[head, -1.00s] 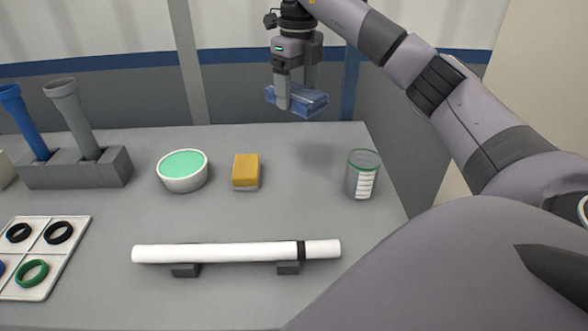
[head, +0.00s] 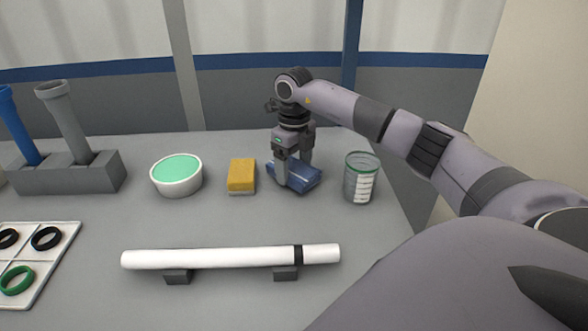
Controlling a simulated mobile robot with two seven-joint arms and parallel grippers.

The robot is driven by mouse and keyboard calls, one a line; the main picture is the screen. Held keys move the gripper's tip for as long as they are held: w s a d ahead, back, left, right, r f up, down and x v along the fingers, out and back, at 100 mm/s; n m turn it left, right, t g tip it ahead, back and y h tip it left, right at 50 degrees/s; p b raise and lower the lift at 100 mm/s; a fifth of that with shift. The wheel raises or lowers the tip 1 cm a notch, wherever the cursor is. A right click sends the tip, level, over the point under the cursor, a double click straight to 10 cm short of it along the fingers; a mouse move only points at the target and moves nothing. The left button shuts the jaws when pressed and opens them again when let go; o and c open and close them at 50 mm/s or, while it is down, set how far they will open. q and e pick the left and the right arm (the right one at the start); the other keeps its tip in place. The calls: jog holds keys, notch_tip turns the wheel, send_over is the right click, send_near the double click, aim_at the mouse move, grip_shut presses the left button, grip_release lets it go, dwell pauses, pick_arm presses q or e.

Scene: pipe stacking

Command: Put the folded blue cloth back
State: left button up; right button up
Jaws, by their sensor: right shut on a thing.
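The folded blue cloth (head: 303,181) is at the back of the table, between a yellow sponge and a glass jar. My right gripper (head: 294,178) points down and is shut on the cloth, one finger in front of it. The cloth is at or very near the table top; I cannot tell whether it touches. My left gripper is not in view.
The yellow sponge (head: 241,176) is close on the left and the green-rimmed jar (head: 361,178) close on the right. A bowl (head: 176,176), a pipe rack (head: 68,178) and a ring tray (head: 46,262) stand further left. A white pipe (head: 210,259) lies on supports in front.

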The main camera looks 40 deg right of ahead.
aim_at(294, 167)
jog(key=shift+f, duration=0.5)
jog(key=shift+f, duration=0.15)
jog(key=o, duration=0.9)
jog(key=shift+o, duration=0.2)
notch_tip(294, 167, up, 12)
jog(key=shift+r+p, duration=0.2)
jog(key=shift+p, duration=0.2)
